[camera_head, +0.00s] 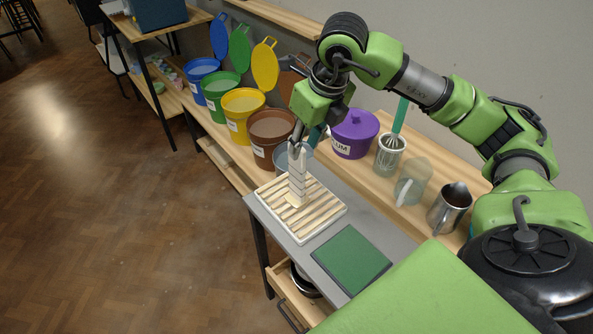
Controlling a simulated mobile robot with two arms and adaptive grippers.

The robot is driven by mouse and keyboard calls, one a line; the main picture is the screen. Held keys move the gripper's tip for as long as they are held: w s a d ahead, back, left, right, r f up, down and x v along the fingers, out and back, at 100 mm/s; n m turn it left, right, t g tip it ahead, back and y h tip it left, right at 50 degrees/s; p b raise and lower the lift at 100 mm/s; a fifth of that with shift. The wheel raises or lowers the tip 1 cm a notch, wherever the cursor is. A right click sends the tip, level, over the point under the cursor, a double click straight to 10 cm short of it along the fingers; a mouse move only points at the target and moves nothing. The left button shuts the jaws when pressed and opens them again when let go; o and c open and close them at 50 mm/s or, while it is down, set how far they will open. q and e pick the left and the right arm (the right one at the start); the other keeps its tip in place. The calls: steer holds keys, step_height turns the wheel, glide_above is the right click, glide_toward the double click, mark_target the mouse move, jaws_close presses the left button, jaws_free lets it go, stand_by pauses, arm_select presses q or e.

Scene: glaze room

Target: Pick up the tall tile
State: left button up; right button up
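The tall tile (298,182) is a narrow, pale, ridged piece standing upright on a cream slatted rack (327,213). My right gripper (297,147) points down at the top end of the tile, with its dark fingers at or beside it. At this size I cannot tell whether the fingers are closed on the tile or only around it. The tile's foot appears to meet the slats. My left gripper is not in view.
A green mat (350,259) lies on the grey bench top in front of the rack. Brown (270,128), yellow (243,107), green and blue lidded buckets stand behind left. A purple tub (354,134), a whisk in a jar (389,157), a glass jar (411,184) and a metal pitcher (449,208) stand right.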

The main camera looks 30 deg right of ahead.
mark_target(303, 149)
steer(key=x, duration=0.3)
steer(key=shift+w+d+f, duration=0.1)
steer(key=shift+f, duration=0.15)
steer(key=p+x, duration=0.3)
steer(key=x, duration=0.5)
steer(key=shift+w+f, duration=0.2)
steer(key=shift+f, duration=0.15)
steer(key=shift+w+f, duration=0.2)
steer(key=shift+f, duration=0.15)
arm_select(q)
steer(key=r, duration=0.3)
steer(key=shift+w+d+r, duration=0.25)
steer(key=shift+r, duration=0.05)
arm_select(e)
steer(key=shift+r, duration=0.1)
jaws_close()
